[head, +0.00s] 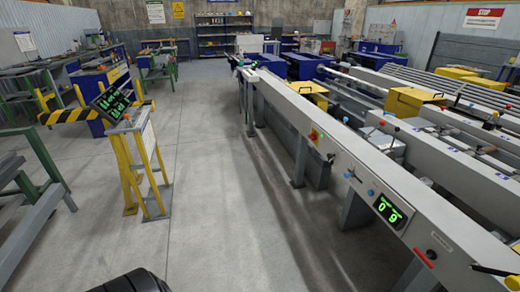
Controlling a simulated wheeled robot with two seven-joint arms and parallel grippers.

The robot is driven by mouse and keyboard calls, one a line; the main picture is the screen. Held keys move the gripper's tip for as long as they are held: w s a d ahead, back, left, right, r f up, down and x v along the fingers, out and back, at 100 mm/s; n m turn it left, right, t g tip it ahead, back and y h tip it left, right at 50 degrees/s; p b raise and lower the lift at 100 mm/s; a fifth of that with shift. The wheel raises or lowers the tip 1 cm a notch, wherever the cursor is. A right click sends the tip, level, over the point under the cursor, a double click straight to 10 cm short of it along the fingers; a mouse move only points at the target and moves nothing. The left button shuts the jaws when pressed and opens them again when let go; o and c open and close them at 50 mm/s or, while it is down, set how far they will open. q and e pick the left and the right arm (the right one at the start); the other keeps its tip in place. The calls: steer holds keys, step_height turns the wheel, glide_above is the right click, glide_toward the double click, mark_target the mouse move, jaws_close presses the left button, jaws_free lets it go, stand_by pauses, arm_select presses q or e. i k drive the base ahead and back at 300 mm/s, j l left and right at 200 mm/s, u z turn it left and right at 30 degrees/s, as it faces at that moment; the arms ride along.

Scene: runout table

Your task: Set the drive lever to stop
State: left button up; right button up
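The long grey runout table (285,97) runs from the far middle to the near right. Its front panel carries a red and yellow switch (312,135), a small black lever (331,157), blue knobs (349,174) and a lit green display (391,211) reading "0 9". Neither of my grippers is in view.
A yellow stand (148,165) with a tilted green display (112,104) and a striped barrier (75,116) stand at the left. A green-framed bench (30,225) is at the near left. The concrete floor (225,200) between stand and table is clear.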

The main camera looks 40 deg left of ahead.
mark_target(330, 157)
steer(key=u, duration=0.75)
steer(key=i+j+z, duration=0.1)
steer(key=z, duration=0.35)
steer(key=i+j+z, duration=0.1)
steer(key=z, duration=0.35)
steer(key=j+z, duration=0.25)
steer(key=z, duration=0.2)
steer(key=j+z, duration=0.2)
steer(key=z, duration=0.25)
steer(key=i+j, duration=0.05)
